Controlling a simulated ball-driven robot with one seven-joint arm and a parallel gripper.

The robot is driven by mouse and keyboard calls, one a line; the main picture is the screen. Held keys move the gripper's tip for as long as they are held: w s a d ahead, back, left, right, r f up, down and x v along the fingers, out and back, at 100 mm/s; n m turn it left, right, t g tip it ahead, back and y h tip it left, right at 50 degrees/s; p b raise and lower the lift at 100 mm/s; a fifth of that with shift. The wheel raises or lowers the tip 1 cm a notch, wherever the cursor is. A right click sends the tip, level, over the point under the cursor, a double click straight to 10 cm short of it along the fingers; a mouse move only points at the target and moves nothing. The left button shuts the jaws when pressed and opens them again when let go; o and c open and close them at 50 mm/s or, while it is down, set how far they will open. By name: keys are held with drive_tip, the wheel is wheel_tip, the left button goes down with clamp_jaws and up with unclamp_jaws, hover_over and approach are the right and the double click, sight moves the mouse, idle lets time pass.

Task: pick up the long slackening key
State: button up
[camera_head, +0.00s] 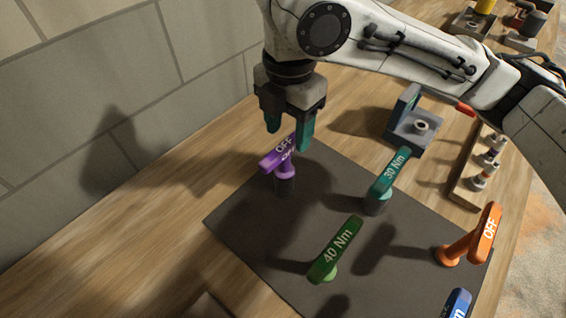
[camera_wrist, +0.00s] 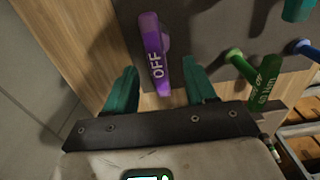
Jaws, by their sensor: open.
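A purple key marked OFF (camera_head: 286,168) stands upright on the dark mat (camera_head: 240,222), with a crossbar handle on top and a dark lower end. An orange key marked OFF (camera_head: 485,236) stands at the mat's right side. I cannot tell for certain from these views which OFF key is the longer. My gripper (camera_head: 289,132) is open and empty, with its teal fingers just above the purple key. In the wrist view the purple handle (camera_wrist: 155,52) lies between the lines of the two fingers, and they appear not to touch it. The orange key is outside the wrist view.
A teal 30 Nm key (camera_head: 384,184), a green 40 Nm key (camera_head: 336,250) and a blue key (camera_head: 458,303) also stand on the mat. A grey bracket (camera_head: 413,128) and a wooden rack (camera_head: 466,186) are behind right. A block wall (camera_head: 90,80) is at left.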

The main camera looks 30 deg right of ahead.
sight(284, 145)
drive_tip(key=shift+w+a+f, duration=0.1)
drive_tip(key=shift+a+f, duration=0.05)
drive_tip(key=shift+f, duration=1.2)
drive_tip(key=shift+w+a+f, duration=0.1)
drive_tip(key=shift+f, duration=1.25)
drive_tip(key=shift+c, duration=0.2)
clamp_jaws()
